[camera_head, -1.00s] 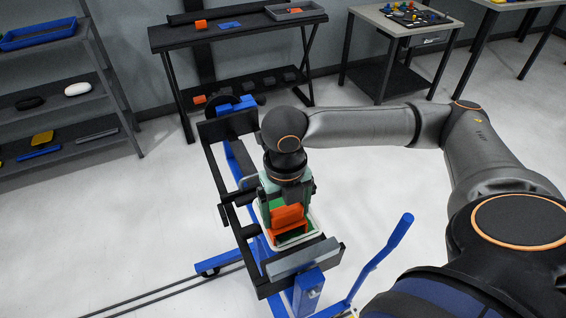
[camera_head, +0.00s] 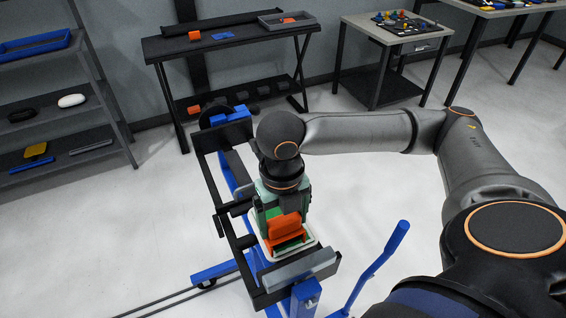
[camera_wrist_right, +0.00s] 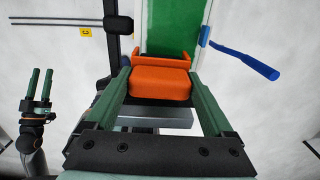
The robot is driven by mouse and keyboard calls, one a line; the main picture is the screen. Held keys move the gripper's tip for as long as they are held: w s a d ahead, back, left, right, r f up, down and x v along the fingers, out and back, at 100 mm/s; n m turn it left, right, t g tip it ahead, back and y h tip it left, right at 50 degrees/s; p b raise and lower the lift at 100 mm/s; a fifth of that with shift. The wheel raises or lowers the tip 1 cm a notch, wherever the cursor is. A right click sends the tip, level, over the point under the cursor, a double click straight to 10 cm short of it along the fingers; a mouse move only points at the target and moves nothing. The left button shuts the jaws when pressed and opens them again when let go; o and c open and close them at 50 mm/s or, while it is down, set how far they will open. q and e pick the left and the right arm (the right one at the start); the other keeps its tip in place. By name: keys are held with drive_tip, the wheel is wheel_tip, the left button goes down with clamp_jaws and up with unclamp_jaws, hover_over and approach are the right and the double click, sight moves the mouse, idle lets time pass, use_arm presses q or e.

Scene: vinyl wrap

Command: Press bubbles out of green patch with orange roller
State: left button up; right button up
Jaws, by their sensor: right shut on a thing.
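My right gripper (camera_wrist_right: 158,85) is shut on the orange roller (camera_wrist_right: 160,82). In the head view, the gripper points down over the stand, with the roller (camera_head: 286,229) between its fingers. The green patch (camera_wrist_right: 174,28) is a strip on a white panel (camera_wrist_right: 206,14), with the roller at its near end. In the head view, most of the patch is hidden by my gripper and the roller. I cannot tell whether the roller touches it, and no bubbles can be made out. My left gripper (camera_wrist_right: 41,85) shows only in the wrist view, its two fingers apart and empty.
The panel sits in a black frame (camera_head: 214,181) on a blue stand with a blue lever (camera_head: 384,252) at its right. A black table (camera_head: 240,35), a grey shelf (camera_head: 60,145) and a small table (camera_head: 365,28) stand behind. Open floor surrounds the stand.

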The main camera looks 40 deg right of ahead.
drive_tip(key=shift+r, duration=2.8)
drive_tip(key=r+m, duration=0.1)
drive_tip(key=m, duration=0.2)
drive_tip(key=w+a+r+m, duration=0.1)
drive_tip(key=r+m, duration=0.2)
drive_tip(key=m, duration=0.2)
drive_tip(key=shift+w+a+r+m, duration=0.15)
drive_tip(key=shift+r+m, duration=0.15)
drive_tip(key=shift+r, duration=0.05)
drive_tip(key=w+a+f+m, duration=0.1)
drive_tip(key=f+m, duration=0.2)
drive_tip(key=m, duration=0.9)
drive_tip(key=w+a+f+m, duration=0.1)
drive_tip(key=f+m, duration=0.3)
drive_tip(key=m, duration=0.8)
drive_tip(key=shift+w+a+m, duration=0.25)
drive_tip(key=shift+w+m, duration=0.05)
drive_tip(key=shift+w, duration=0.4)
